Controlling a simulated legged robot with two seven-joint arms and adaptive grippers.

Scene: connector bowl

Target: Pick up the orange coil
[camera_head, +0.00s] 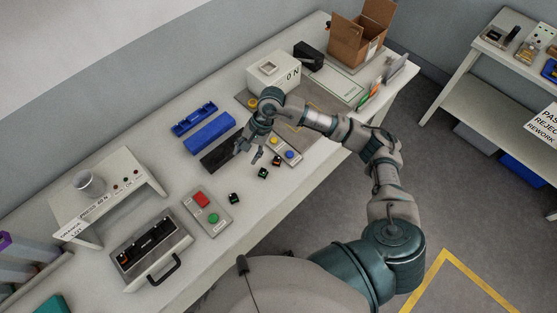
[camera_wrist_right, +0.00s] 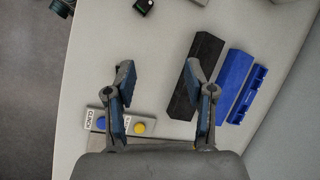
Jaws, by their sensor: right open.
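My right gripper (camera_head: 249,153) is open above the middle of the workbench. In the right wrist view its two fingers (camera_wrist_right: 158,75) stand apart with only bare bench between their tips. I cannot clearly make out an orange coil. A small yellow-orange thing (camera_head: 252,104) lies beside the white box, partly hidden by my right wrist; I cannot tell what it is. Small dark blocks (camera_head: 234,198) lie near the bench's front edge; one shows at the top of the right wrist view (camera_wrist_right: 143,6). My left gripper is not in view.
A black bar (camera_wrist_right: 183,95), a blue bar (camera_head: 209,133) and a blue rack (camera_head: 194,118) lie beside the gripper. A button panel (camera_head: 284,149) is close by. A white box (camera_head: 273,72) and cardboard box (camera_head: 358,44) stand farther back. A red-green button box (camera_head: 207,211) lies nearer.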

